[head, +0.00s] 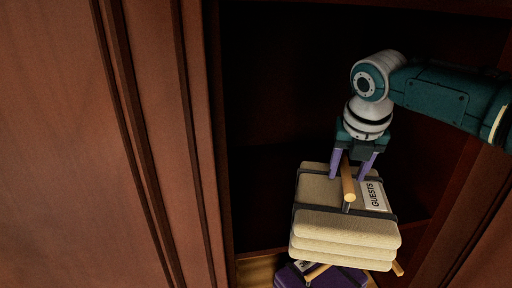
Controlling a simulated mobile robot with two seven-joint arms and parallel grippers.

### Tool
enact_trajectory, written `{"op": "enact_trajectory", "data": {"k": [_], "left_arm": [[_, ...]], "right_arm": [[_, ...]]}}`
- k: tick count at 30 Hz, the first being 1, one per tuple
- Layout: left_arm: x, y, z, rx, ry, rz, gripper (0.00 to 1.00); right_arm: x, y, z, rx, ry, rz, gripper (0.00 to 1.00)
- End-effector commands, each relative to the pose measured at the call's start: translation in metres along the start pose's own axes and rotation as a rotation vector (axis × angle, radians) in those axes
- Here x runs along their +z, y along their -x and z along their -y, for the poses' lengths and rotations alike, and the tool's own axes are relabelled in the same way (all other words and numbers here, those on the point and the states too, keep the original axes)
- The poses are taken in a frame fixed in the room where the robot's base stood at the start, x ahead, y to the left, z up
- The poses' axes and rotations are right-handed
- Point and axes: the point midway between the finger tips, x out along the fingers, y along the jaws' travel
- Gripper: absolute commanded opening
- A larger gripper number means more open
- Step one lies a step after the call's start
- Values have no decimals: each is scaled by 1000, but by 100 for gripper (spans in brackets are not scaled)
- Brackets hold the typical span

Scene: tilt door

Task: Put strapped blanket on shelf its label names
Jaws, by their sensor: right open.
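A folded beige blanket (330,222) with dark straps shows in the head view, lower right of centre. A white label (376,196) on its top reads "GUESTS". A wooden bar handle (348,186) runs over the top. My right gripper (354,172) points down over the blanket, its purple fingers open on either side of the handle. I cannot tell whether the fingers touch the handle or blanket. My left gripper is not in view.
A purple strapped bundle (330,277) with a wooden handle lies lower, partly hidden under the beige blanket. The dark cabinet interior (280,100) is behind. A brown wooden panel (75,150) fills the left. A light wooden surface (257,268) shows at the bottom.

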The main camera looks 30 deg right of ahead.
Motion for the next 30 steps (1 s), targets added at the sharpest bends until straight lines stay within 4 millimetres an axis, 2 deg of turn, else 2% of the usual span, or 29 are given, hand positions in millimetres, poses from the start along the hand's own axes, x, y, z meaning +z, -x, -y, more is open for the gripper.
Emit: {"op": "enact_trajectory", "data": {"k": [5, 18, 22, 30], "left_arm": [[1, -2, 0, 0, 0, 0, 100], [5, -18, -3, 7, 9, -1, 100], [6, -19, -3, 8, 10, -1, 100], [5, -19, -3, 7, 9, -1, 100]], "right_arm": [[1, 10, 0, 2, 0, 3, 54], [1, 66, 0, 2, 0, 4, 54], [0, 74, 0, 2, -1, 1, 54], [0, 75, 0, 1, -1, 0, 54]]}}
